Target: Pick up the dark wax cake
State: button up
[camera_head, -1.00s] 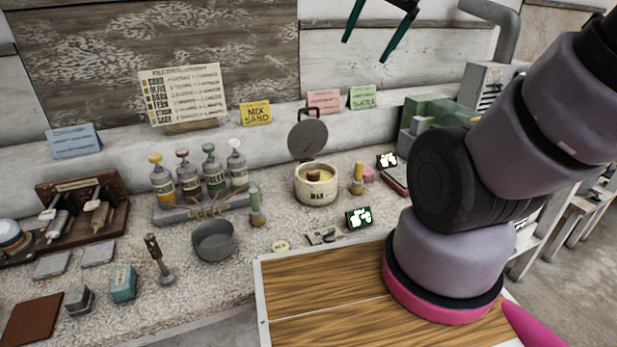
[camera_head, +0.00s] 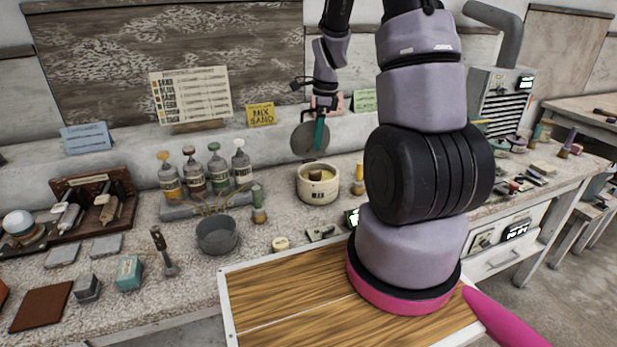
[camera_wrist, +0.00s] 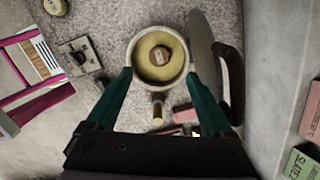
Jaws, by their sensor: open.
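A small brown cake (camera_head: 315,175) sits inside the cream pot (camera_head: 318,192) on pale yellow wax. In the wrist view the brown cake (camera_wrist: 159,56) is a dark round piece with a light label, within the pot's pale rim (camera_wrist: 143,34). My gripper (camera_head: 319,136) hangs above the pot, pointing down. In the wrist view its two green fingers (camera_wrist: 158,76) are spread apart with nothing between them, and their tips appear near the pot's lower left and right sides. The cake is in full view there and not touched.
A yellow-topped stick (camera_head: 358,180) is right of the pot. Bottles (camera_head: 218,172) and a grey bowl (camera_head: 217,236) stand to the left.

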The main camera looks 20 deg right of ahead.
send_over(315, 172)
notch_tip(315, 172, down, 6)
jog(key=shift+r, duration=0.2)
jog(key=shift+d+f, duration=0.15)
jog(key=shift+f, duration=2.65)
grip_shut()
